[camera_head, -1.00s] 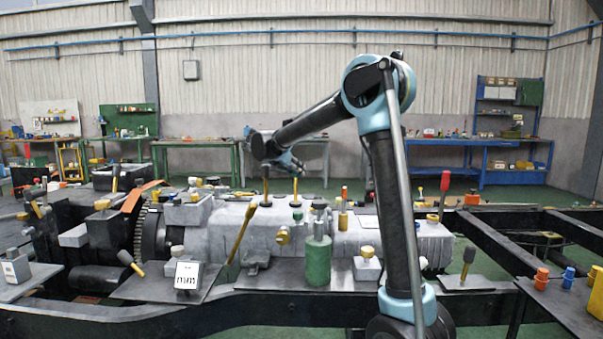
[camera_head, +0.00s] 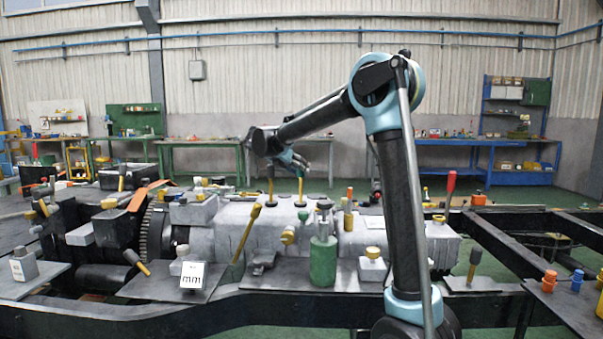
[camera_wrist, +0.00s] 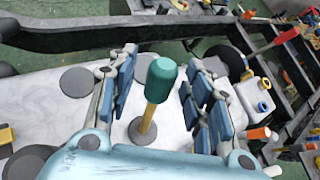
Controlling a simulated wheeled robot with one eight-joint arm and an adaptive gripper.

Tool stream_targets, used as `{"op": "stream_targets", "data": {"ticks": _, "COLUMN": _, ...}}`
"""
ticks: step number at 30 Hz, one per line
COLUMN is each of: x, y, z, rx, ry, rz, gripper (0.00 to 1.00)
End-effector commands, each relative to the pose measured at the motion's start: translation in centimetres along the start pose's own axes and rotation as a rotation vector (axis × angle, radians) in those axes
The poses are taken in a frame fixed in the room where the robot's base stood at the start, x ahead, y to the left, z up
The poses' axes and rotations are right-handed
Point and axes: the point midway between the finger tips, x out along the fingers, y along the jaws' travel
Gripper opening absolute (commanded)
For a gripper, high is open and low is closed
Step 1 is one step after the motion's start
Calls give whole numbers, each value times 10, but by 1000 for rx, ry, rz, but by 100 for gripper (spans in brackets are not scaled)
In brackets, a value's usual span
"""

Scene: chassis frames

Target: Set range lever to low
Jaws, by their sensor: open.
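A lever with a green knob (camera_wrist: 162,80) and a yellow shaft stands up from a dark round base on the pale grey gearbox housing (camera_wrist: 60,115) in the wrist view. My gripper (camera_head: 297,165) is open above the housing, its blue-padded fingers on either side of the green knob with gaps showing. In the head view two upright levers stand on the housing top beneath my gripper, a left lever (camera_head: 270,188) and a right lever (camera_head: 301,188). No label tells which one is the range lever.
A slanted yellow lever (camera_head: 246,232), a green cylinder (camera_head: 323,262) and a red-knobbed lever (camera_head: 450,190) stand around the housing. Dark chassis rails (camera_head: 510,245) run to the right.

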Motion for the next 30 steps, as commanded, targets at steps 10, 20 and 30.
{"op": "stream_targets", "data": {"ticks": 10, "x": -66, "y": 1, "z": 0, "rx": -1, "ry": 0, "rz": 2, "gripper": 46}}
{"op": "stream_targets", "data": {"ticks": 20, "x": -92, "y": 1, "z": 0, "rx": 0, "ry": 0, "rz": 0, "gripper": 46}}
{"op": "stream_targets", "data": {"ticks": 30, "x": -92, "y": -1, "z": 0, "rx": 4, "ry": 2, "rz": -2, "gripper": 46}}
